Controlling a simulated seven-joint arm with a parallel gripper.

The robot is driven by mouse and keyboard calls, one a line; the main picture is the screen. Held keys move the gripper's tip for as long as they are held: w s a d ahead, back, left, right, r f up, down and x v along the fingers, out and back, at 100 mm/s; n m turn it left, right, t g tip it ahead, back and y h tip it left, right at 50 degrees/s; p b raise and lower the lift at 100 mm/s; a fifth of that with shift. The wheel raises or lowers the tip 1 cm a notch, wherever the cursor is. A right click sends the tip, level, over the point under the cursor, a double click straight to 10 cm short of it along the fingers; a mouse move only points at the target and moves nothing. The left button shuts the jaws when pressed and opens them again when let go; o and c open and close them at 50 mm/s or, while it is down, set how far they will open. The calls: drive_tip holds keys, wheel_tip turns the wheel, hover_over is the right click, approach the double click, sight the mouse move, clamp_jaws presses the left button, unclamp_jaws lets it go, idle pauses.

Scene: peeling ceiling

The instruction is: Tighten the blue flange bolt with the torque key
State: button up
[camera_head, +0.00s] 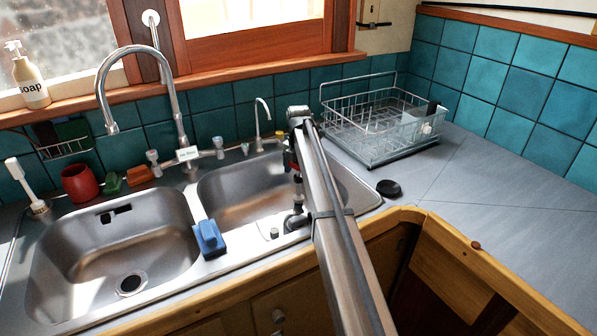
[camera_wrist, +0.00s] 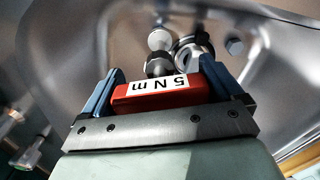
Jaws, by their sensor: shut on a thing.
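My gripper (camera_wrist: 160,82) has its blue fingers closed on a red block-shaped torque key marked "5 N m" (camera_wrist: 135,94). Past the key, the wrist view shows a dark rounded part (camera_wrist: 159,64) and a metal ring-like fitting (camera_wrist: 192,50) over the sink; whether the key touches them I cannot tell. In the head view a dark upright fitting (camera_head: 297,220) stands at the front rim of the right basin, below the end of my arm, which partly hides it. I cannot make out a blue flange bolt for certain.
A blue block-like object (camera_head: 209,238) sits on the divider between the steel basins. A tall faucet (camera_head: 187,155) and a red cup (camera_head: 80,183) stand behind the left basin.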

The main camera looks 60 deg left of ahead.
drive_tip(key=n, duration=0.6)
drive_tip(key=shift+n, duration=0.3)
drive_tip(key=shift+f, duration=0.15)
drive_tip(key=shift+f, duration=0.8)
idle(0.5)
drive_tip(key=shift+f, duration=0.45)
idle(0.4)
